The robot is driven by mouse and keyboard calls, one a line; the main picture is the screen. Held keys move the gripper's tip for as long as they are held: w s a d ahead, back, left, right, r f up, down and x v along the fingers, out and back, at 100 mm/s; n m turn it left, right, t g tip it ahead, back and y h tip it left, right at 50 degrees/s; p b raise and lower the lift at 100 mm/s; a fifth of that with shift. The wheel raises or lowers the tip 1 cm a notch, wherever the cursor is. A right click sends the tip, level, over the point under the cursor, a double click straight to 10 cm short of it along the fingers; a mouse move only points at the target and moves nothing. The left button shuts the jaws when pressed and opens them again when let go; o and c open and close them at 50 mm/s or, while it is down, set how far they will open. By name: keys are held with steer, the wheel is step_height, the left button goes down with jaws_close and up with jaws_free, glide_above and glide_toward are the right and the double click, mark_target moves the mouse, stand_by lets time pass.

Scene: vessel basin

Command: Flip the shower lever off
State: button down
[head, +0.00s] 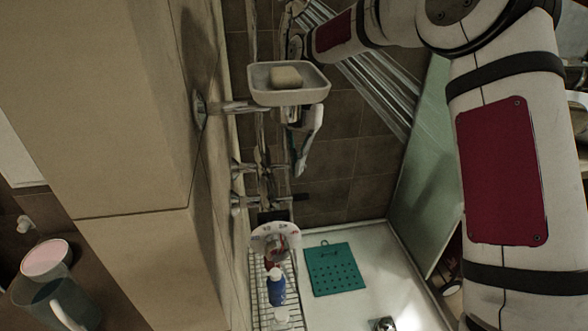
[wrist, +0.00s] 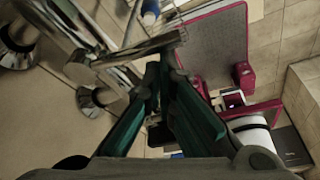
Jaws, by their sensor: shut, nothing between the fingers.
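The chrome shower fixture (wrist: 88,70) fills the upper left of the wrist view. A bar-like chrome part, apparently the lever (wrist: 135,52), runs across just beyond my fingertips. My gripper (wrist: 165,68) is shut and empty, with its dark teal fingers close to this bar. I cannot tell whether they touch. In the head view the wall fixture (head: 240,200) sits below the soap dish, and my gripper cannot be made out clearly. Streaks of water (head: 365,85) run down at the upper middle, so the shower appears to be flowing.
A soap dish (head: 262,96) with a soap bar (head: 286,77) juts from the wall. Below are a wire rack (head: 258,290) with a blue bottle (head: 277,288) and a teal mat (head: 335,269) on the white shower floor. A glass panel (head: 425,185) stands to the right.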

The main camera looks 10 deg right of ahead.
steer(key=shift+w+d, duration=0.1)
steer(key=shift+w, duration=0.25)
stand_by(0.7)
